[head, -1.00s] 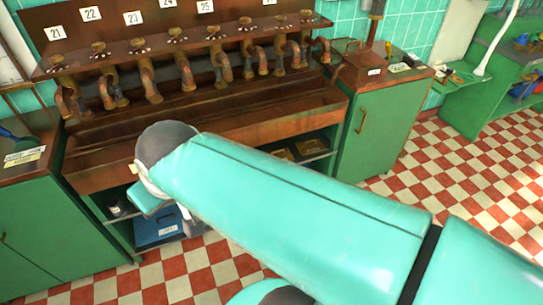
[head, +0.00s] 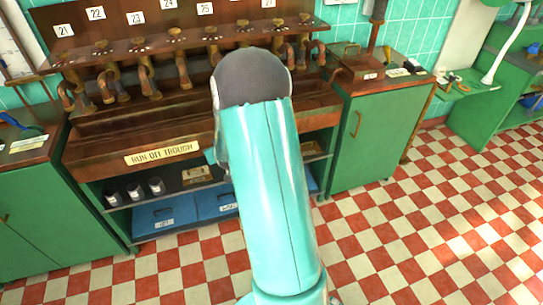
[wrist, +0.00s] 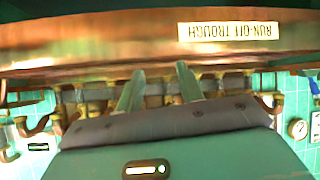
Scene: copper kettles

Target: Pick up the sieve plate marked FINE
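I cannot make out a sieve plate marked FINE in either view; no label reading FINE is legible. My gripper (wrist: 160,70) shows in the wrist view as two pale teal fingers standing apart, with nothing between them. In the head view my raised arm hides the gripper. In the wrist view the picture is upside down, and the run-off trough (wrist: 120,42) crosses it beyond the fingers. The trough's front (head: 110,164), labelled RUN-OFF TROUGH, also shows in the head view.
Under the trough, a shelf holds dark jars (head: 135,191) and a labelled box (head: 197,174); blue bins (head: 163,222) sit below. Copper taps (head: 145,78) line the back. Green cabinets stand left (head: 45,215) and right (head: 365,145). The checkered floor (head: 420,235) is clear at right.

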